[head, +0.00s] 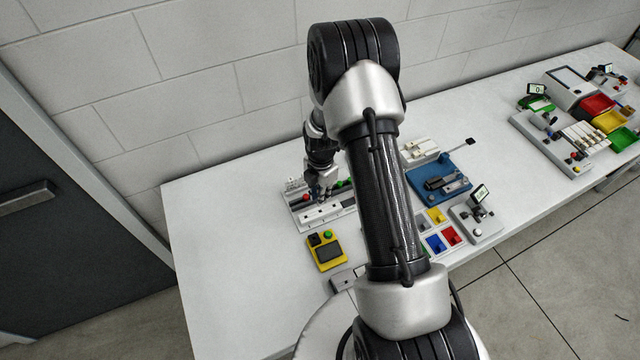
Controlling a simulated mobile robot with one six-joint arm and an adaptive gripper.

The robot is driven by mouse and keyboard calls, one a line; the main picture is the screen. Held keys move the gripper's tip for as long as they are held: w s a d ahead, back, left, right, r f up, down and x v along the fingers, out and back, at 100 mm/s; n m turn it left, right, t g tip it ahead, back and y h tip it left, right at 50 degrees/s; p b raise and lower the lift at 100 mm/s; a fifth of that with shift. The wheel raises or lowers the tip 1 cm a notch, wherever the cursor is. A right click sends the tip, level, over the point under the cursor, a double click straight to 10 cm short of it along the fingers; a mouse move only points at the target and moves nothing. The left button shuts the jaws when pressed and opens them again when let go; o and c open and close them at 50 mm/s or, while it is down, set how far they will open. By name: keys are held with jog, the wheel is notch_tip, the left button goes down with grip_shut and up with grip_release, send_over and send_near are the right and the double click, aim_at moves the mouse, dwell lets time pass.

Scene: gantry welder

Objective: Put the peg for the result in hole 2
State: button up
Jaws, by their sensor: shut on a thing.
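My gripper (326,192) points down over a light grey fixture (318,216) on the white table, left of my forearm. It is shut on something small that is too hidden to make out. A red round part (305,198) shows on the fixture left of the gripper, and a green one (340,184) shows to its right. The holes and their numbers are too small to read. I cannot tell which part is the result peg or whether the held thing touches the fixture. My arm hides the area right of the fixture.
A yellow device (326,253) with a dark screen and a green button lies in front of the fixture. The table's left end (215,240) is clear.

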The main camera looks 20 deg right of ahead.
jog(key=shift+f+b, duration=0.6)
jog(key=shift+f, duration=0.75)
jog(key=shift+f+b, duration=0.85)
jog(key=shift+f, duration=0.1)
jog(key=shift+f+b, duration=1.25)
jog(key=shift+b, duration=0.25)
jog(key=shift+s, duration=0.1)
jog(key=o, duration=0.8)
jog(key=shift+c, duration=0.2)
jog(key=shift+r, duration=0.15)
notch_tip(320, 180, up, 12)
jog(key=shift+f, duration=0.1)
dwell(0.6)
